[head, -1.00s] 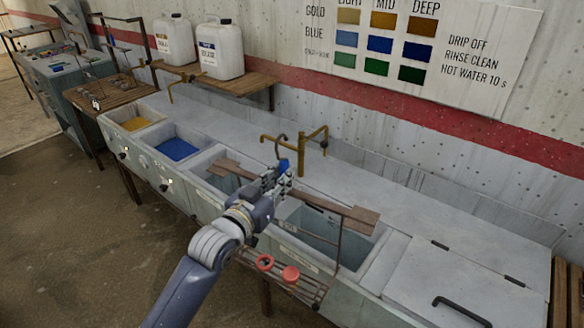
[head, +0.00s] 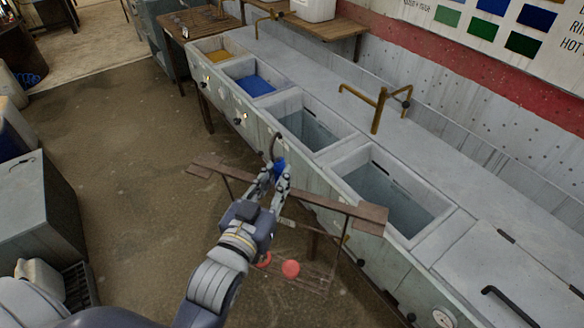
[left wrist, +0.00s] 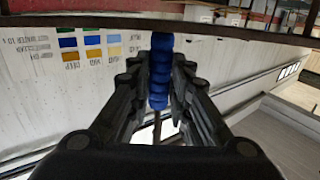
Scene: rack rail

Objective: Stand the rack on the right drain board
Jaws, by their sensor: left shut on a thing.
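The rack (head: 330,206) is a long brown bar with flat ends, a dark hook on top and a thin wire frame hanging below it. Two red round pieces (head: 291,269) show low on the wire frame. My left gripper (head: 275,182) is shut on the blue grip (head: 279,164) under the hook. It holds the rack up in front of the tanks, over the floor. In the left wrist view the blue grip (left wrist: 160,75) sits between the fingers, with the bar (left wrist: 90,21) across the top. I cannot make out the right drain board now. My right gripper is not in view.
The tank row (head: 320,150) runs along the wall, with yellow, blue and two grey basins. A closed lid with a black handle (head: 507,305) lies at the right end. Brass taps (head: 378,108) rise behind the basins. A grey cabinet (head: 40,210) stands at left; open floor lies between.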

